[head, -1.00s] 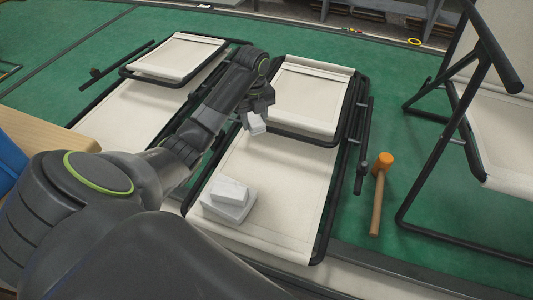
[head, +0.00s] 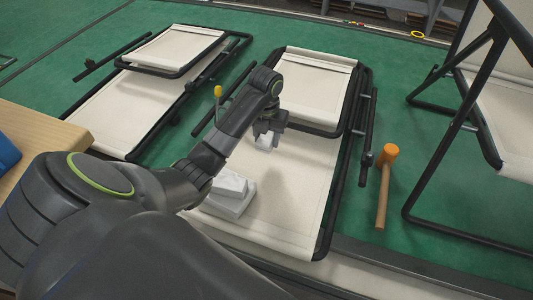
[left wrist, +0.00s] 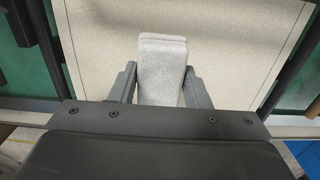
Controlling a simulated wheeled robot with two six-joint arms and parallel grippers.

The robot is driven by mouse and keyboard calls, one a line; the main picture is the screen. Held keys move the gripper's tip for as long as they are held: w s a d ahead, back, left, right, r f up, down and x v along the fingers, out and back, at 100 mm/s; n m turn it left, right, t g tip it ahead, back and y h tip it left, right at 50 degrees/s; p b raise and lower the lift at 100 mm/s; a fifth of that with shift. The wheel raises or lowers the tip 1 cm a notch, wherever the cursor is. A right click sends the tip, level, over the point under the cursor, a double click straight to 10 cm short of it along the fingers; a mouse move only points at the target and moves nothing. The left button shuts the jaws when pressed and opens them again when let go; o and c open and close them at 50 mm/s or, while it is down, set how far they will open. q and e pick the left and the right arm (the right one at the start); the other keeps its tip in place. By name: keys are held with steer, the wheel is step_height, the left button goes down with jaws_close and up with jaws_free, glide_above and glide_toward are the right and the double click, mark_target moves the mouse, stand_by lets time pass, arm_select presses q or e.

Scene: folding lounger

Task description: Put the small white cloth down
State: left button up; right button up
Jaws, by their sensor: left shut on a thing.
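The small white cloth (head: 266,142) is a folded block. My left gripper (head: 268,134) is shut on it and holds it over the cream panel of the middle lounger (head: 290,215). In the left wrist view, the cloth (left wrist: 162,70) sits between the two fingers of the gripper (left wrist: 162,88), with the cream fabric beyond it. I cannot tell the exact gap between cloth and fabric. A white folded stack (head: 228,198) lies on the same panel nearer to me, partly hidden by my left arm. My right gripper is not in view.
An orange-headed mallet (head: 385,185) lies on the green floor right of the lounger. Another lounger (head: 115,110) lies to the left, and a raised black frame (head: 455,225) stands at the right. A wooden surface (head: 30,145) is at the left edge. The panel's right part is bare.

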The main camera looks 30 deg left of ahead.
mark_target(267, 156)
arm_select(q)
steer(key=shift+f, duration=2.85)
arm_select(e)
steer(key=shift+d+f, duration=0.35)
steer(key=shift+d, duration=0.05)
arm_select(q)
steer(key=shift+f, duration=0.2)
steer(key=o, duration=1)
steer(key=shift+o, duration=0.2)
steer(key=shift+r, duration=0.2)
